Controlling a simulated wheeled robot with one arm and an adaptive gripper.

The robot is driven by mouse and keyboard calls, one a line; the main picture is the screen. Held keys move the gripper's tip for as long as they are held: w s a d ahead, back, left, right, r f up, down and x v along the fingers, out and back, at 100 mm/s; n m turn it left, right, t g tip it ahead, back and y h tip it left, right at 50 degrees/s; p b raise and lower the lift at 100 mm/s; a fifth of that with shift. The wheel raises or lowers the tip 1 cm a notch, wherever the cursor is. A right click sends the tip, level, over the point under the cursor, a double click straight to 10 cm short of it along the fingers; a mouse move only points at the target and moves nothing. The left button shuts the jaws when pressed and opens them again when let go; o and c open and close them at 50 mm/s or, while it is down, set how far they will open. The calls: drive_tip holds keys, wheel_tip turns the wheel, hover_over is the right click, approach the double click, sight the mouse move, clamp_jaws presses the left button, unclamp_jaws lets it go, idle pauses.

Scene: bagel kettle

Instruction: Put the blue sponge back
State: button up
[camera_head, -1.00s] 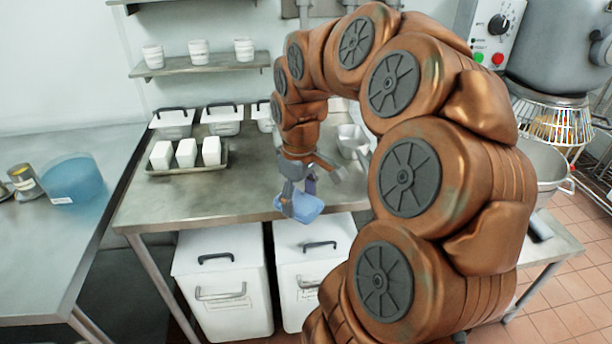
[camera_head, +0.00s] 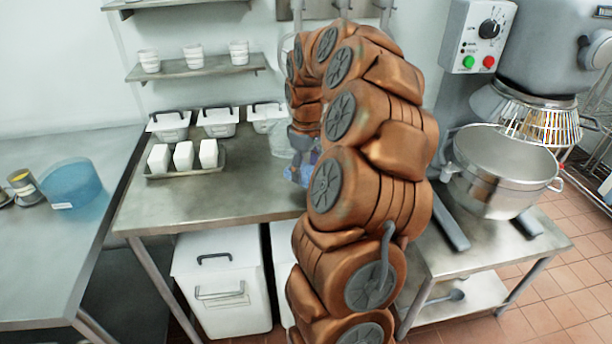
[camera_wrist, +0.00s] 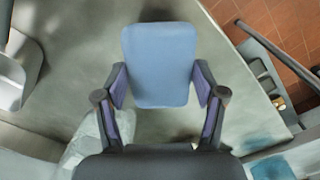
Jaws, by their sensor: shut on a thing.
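The blue sponge (camera_wrist: 160,65) is a flat, rounded block in the middle of the wrist view. My gripper (camera_wrist: 160,86) is shut on it, with one finger on its left edge and one on its right. The sponge is held above a grey metal surface; its height is hard to tell. In the head view my gripper (camera_head: 298,170) is over the right part of the middle metal table (camera_head: 225,198). My arm hides most of it there, and the sponge is mostly hidden too.
A tray with white blocks (camera_head: 183,156) and several lidded tubs (camera_head: 217,122) stand left of my gripper. A blue tub (camera_head: 72,183) is on the left table. A mixer with a steel bowl (camera_head: 505,172) stands at right. The table's front left is clear.

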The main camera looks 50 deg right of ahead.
sight(306, 170)
drive_tip(key=shift+d+f+p, duration=0.1)
drive_tip(key=shift+f+p, duration=0.45)
drive_tip(key=shift+f, duration=1.2)
drive_tip(key=shift+f, duration=0.25)
drive_tip(key=o, duration=1.7)
drive_tip(key=shift+r, duration=0.1)
wheel_tip(306, 170, up, 11)
drive_tip(key=shift+b, duration=1.2)
drive_tip(key=shift+r, duration=0.65)
